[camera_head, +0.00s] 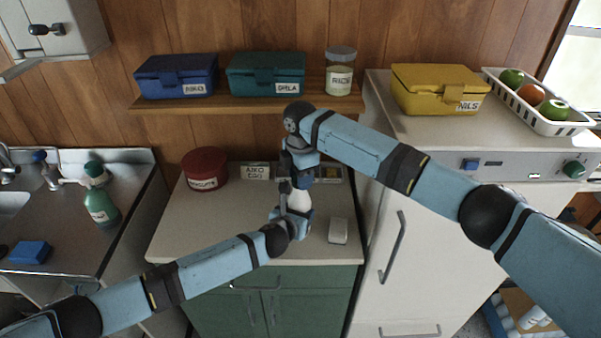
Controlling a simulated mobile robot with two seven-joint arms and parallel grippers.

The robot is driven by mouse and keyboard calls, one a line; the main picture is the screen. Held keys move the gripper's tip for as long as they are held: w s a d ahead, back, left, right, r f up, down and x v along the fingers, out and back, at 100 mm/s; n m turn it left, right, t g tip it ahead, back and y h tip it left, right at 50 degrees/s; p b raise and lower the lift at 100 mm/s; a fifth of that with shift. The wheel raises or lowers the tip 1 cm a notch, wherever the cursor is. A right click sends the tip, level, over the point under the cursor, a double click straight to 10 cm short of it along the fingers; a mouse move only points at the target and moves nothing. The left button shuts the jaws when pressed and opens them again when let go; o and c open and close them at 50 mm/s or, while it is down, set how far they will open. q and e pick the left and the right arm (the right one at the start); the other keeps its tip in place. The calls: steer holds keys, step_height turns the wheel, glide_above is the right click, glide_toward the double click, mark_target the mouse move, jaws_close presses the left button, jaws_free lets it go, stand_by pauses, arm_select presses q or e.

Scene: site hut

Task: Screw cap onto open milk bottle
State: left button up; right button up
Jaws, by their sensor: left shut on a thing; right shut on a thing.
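The white milk bottle (299,199) stands upright, or nearly so, over the counter between my two grippers, partly hidden by them. My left gripper (297,212) is shut on the bottle's body from the front left. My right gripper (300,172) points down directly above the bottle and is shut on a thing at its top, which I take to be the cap. The cap itself is hidden by the fingers, so I cannot tell whether it touches or sits on the bottle's neck.
The counter (190,225) holds a red tin (205,168), a name card (255,171) and a small white block (338,231). Above, a wooden shelf (215,105) bears blue and teal boxes and a jar. A white fridge (430,250) stands right, a sink left. The counter's left front is clear.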

steer(key=shift+f, duration=0.6)
stand_by(0.4)
arm_select(q)
jaws_close()
arm_select(e)
steer(key=m, duration=0.3)
steer(key=o, duration=0.9)
steer(key=shift+d, duration=0.1)
steer(key=shift+r, duration=0.1)
steer(key=shift+r, duration=2.25)
